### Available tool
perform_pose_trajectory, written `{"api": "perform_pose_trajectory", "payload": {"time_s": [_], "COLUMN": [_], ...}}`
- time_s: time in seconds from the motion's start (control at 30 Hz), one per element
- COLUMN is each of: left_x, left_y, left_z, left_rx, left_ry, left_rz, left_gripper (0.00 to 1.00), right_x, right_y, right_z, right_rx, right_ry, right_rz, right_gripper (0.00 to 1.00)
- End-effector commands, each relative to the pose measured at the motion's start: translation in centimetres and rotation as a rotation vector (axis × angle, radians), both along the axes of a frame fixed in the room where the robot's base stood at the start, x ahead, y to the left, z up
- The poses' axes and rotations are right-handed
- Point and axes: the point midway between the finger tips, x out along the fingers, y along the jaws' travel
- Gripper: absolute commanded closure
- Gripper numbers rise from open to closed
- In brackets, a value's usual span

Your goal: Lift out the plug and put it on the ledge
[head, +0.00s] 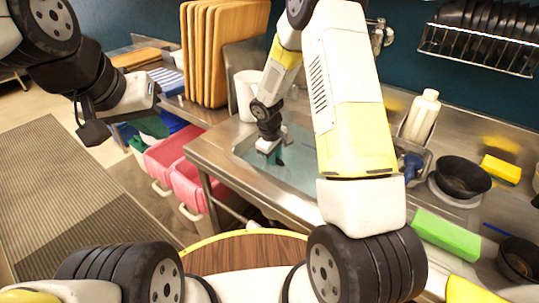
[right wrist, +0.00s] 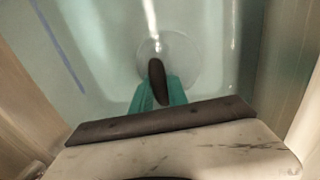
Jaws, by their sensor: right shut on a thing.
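In the right wrist view, a dark, narrow plug (right wrist: 156,72) is between the teal fingers of my right gripper (right wrist: 158,92), which are shut on it. Behind it is a pale round drain area (right wrist: 182,52) on the sink floor. I cannot tell whether the plug is still seated or raised. In the head view, my right gripper (head: 270,152) reaches down into the steel sink (head: 300,180); the plug is too small to make out there. The bare steel ledge (head: 213,150) runs along the sink's left side. My left gripper (head: 150,90) is away at the left, its finger gap unclear.
A white cup-like container (head: 246,92) and upright wooden boards (head: 222,50) stand behind the sink. A white bottle (head: 422,115), a dark bowl (head: 462,176), a green block (head: 446,234) and a yellow sponge (head: 501,168) are at the right. Pink bins (head: 180,160) are below left.

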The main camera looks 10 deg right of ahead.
Motion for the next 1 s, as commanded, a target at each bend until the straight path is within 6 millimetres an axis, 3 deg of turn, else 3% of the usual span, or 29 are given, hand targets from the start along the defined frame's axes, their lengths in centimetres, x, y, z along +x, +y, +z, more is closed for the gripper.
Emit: {"api": "perform_pose_trajectory", "payload": {"time_s": [0.1, 0.3, 1.0], "left_x": [0.0, 0.0, 0.0], "left_y": [0.0, 0.0, 0.0], "left_z": [0.0, 0.0, 0.0], "left_rx": [0.0, 0.0, 0.0], "left_ry": [0.0, 0.0, 0.0], "left_rz": [0.0, 0.0, 0.0], "left_gripper": [1.0, 1.0, 1.0], "right_x": [0.1, 0.1, 0.0], "right_y": [0.0, 0.0, 0.0], "right_z": [2.3, 5.0, 10.8], "right_rx": [0.001, 0.001, 0.0], "right_ry": [-0.002, -0.002, -0.001], "right_rz": [-0.001, 0.0, 0.0], "right_gripper": [1.0, 1.0, 1.0]}}
